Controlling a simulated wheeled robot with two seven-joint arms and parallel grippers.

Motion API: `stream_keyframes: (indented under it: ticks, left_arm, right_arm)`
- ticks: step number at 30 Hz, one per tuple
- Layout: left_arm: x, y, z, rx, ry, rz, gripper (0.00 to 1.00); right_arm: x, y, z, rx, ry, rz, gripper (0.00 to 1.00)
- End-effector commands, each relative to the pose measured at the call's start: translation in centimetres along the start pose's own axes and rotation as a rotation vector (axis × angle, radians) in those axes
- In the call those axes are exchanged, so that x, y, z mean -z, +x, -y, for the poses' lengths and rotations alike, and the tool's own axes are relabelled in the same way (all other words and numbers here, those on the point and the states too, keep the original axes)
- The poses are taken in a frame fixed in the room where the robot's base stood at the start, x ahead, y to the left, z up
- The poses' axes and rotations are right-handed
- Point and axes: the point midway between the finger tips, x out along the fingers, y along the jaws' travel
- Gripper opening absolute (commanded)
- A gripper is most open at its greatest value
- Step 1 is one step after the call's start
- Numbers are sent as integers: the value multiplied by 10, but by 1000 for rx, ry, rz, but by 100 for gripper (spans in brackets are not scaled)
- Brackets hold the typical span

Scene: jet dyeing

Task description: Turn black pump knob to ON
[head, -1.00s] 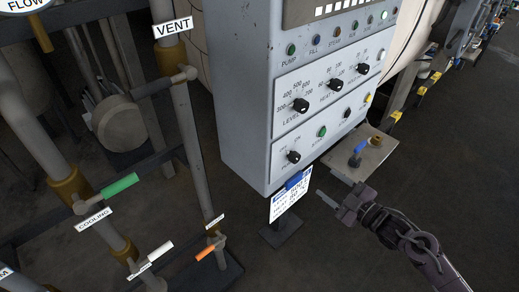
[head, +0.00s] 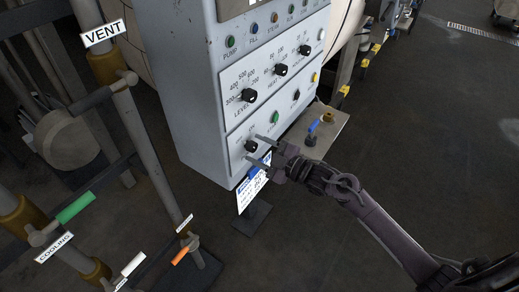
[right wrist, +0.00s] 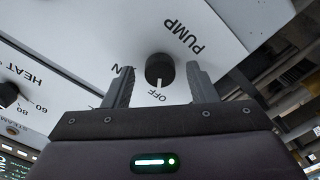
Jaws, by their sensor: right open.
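The black pump knob (head: 251,146) is at the lower left of the grey control panel's front. In the right wrist view the knob (right wrist: 159,69) has its white pointer line toward OFF, with the word PUMP on the other side. The ON label is partly hidden by a finger. My right gripper (head: 257,150) is open, its two fingertips on either side of the knob. The right wrist view shows the open fingers (right wrist: 160,72) with a gap to the knob on each side. I cannot tell how deep they reach around it. My left gripper is out of view.
Level knob (head: 249,95), heat knob (head: 280,70) and a green button (head: 275,117) sit above and right of the pump knob. A hanging paper sign (head: 250,190) is below the panel. A metal plate with a blue-handled valve (head: 312,126) is at right. Pipes stand at left.

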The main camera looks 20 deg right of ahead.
Motion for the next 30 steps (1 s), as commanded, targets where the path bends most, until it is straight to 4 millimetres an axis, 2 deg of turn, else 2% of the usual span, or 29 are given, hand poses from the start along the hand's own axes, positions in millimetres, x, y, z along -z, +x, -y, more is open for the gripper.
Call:
stream_keyframes:
  ticks: [3,13,23,30]
  left_arm:
    - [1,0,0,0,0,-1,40]
    - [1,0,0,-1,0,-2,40]
    - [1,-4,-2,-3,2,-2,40]
    - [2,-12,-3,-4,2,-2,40]
  right_arm:
    - [0,0,0,0,0,0,49]
    - [0,-1,0,0,0,1,7]
    - [0,-1,0,0,51,1,7]
    - [1,-1,-1,0,203,2,7]
